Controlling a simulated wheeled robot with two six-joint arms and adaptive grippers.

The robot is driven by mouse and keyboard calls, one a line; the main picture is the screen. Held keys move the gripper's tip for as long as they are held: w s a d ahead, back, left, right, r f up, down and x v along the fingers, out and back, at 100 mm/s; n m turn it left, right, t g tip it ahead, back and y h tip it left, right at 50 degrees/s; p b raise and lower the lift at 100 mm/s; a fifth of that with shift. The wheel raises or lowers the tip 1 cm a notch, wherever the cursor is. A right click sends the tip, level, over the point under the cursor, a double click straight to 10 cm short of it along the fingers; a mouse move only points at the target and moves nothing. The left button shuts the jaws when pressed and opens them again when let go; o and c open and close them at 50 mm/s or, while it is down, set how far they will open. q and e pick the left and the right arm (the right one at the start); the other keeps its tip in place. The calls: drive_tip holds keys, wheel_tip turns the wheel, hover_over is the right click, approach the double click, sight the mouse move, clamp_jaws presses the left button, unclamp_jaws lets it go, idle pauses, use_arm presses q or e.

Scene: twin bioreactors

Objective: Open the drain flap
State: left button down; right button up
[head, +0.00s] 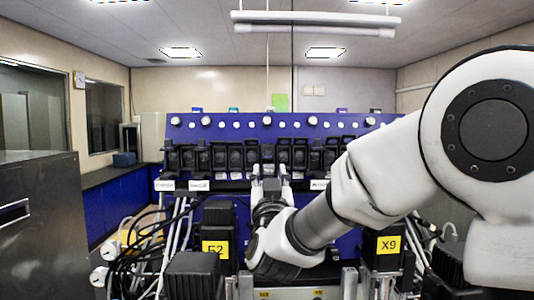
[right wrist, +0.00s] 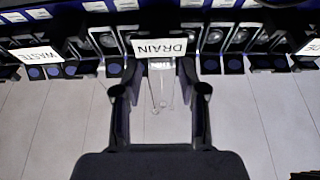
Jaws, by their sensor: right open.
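In the right wrist view, the white DRAIN label (right wrist: 160,47) appears upside down at the top centre, on the row of black housings. A pale, see-through flap-like piece (right wrist: 161,88) shows just below it in the picture, between my fingers; I cannot tell for sure that it is the drain flap. My right gripper (right wrist: 160,92) is open, with one finger on each side of that piece. I see no clear contact. In the head view my right gripper (head: 270,178) reaches the middle of the blue panel and hides what is behind it. My left gripper is not in view.
A WASTE label (right wrist: 35,52) is left of DRAIN in the wrist view. Black housings (head: 205,158) line the blue panel (head: 225,130). Black blocks marked F2 (head: 215,249) and X9 (head: 389,245) flank my right arm. Cables (head: 125,250) crowd the lower left.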

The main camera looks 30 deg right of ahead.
sight(268, 153)
drive_tip(key=shift+w+r, duration=0.15)
drive_tip(key=shift+r, duration=0.1)
drive_tip(key=r+p, duration=0.2)
drive_tip(key=w+r+p, duration=0.1)
drive_tip(key=shift+d, duration=0.25)
drive_tip(key=w+d, duration=0.1)
drive_tip(key=w+d+p, duration=0.1)
drive_tip(key=w+p, duration=0.1)
drive_tip(key=w, duration=0.1)
drive_tip(key=shift+d+r, duration=0.2)
drive_tip(key=shift+d, duration=0.2)
drive_tip(key=shift+w+d+f, duration=0.1)
drive_tip(key=shift+w+d, duration=0.05)
drive_tip(key=shift+w, duration=0.15)
drive_tip(key=shift+s+a, duration=0.25)
drive_tip(key=shift+s+a+r, duration=0.15)
drive_tip(key=shift+s+r, duration=0.05)
drive_tip(key=shift+r, duration=0.05)
drive_tip(key=c, duration=0.5)
clamp_jaws()
